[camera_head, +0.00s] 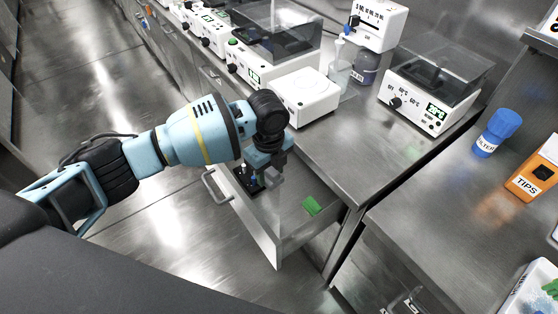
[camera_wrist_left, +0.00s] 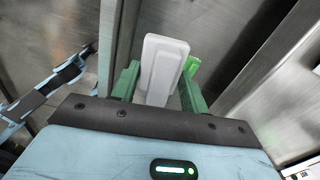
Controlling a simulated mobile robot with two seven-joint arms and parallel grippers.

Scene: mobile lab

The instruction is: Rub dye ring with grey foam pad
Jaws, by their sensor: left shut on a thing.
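My left gripper (camera_head: 254,180) reaches down into an open drawer (camera_head: 265,228). In the left wrist view its green fingers (camera_wrist_left: 160,90) are shut on a light grey block (camera_wrist_left: 163,62), which looks like the foam pad. In the head view the arm and gripper mostly hide this pad. A green flat piece (camera_head: 311,205) lies in the drawer to the right of the gripper; a green edge also shows just behind the pad in the left wrist view (camera_wrist_left: 194,66). I cannot make out a dye ring for certain; a faint greenish patch (camera_head: 412,151) shows on the steel counter. My right gripper is not in view.
The steel counter (camera_head: 350,150) above the drawer holds a white box (camera_head: 305,97), a bottle (camera_head: 366,68) and a heater with a clear lid (camera_head: 430,98). At right stand a blue filter bottle (camera_head: 497,132) and an orange tips box (camera_head: 533,178). Counter front is clear.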

